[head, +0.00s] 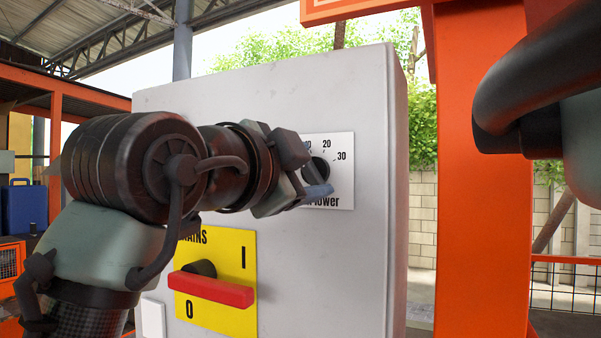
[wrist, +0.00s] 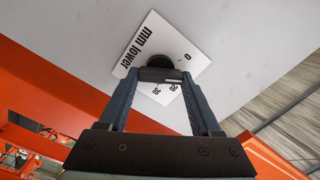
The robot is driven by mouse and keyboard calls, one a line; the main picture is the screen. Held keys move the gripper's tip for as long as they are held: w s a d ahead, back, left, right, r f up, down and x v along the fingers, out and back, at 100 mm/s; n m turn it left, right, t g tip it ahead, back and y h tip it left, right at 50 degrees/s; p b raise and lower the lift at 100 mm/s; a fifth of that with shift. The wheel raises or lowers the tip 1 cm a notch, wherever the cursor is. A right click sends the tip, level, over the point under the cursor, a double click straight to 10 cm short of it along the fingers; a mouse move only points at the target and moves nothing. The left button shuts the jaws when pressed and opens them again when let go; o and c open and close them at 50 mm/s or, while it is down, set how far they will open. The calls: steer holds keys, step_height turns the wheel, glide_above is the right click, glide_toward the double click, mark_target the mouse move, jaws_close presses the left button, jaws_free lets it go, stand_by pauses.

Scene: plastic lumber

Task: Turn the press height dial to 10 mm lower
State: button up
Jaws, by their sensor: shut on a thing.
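The press height dial is a black knob (wrist: 178,61) on a white scale plate (head: 342,188), high on the grey cabinet's front. The plate carries the numbers 20 and 30, part of a 10, and "mm lower" partly covered. My gripper (wrist: 160,76) is shut on the knob, with one finger at each side. In the head view my gripper (head: 313,181) covers the left part of the plate and most of the knob. I cannot tell which number the dial points at.
The grey cabinet (head: 365,90) bears a yellow mains plate (head: 240,318) below my gripper, with a red switch handle (head: 212,289) sticking out near my arm. An orange post (head: 478,220) stands right of the cabinet. A dark curved pipe (head: 530,75) juts in at upper right.

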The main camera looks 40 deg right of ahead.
steer(key=shift+m, duration=1.1)
steer(key=o, duration=1.4)
steer(key=shift+b+v, duration=2.65)
steer(key=shift+v, duration=3.85)
steer(key=shift+w, duration=0.15)
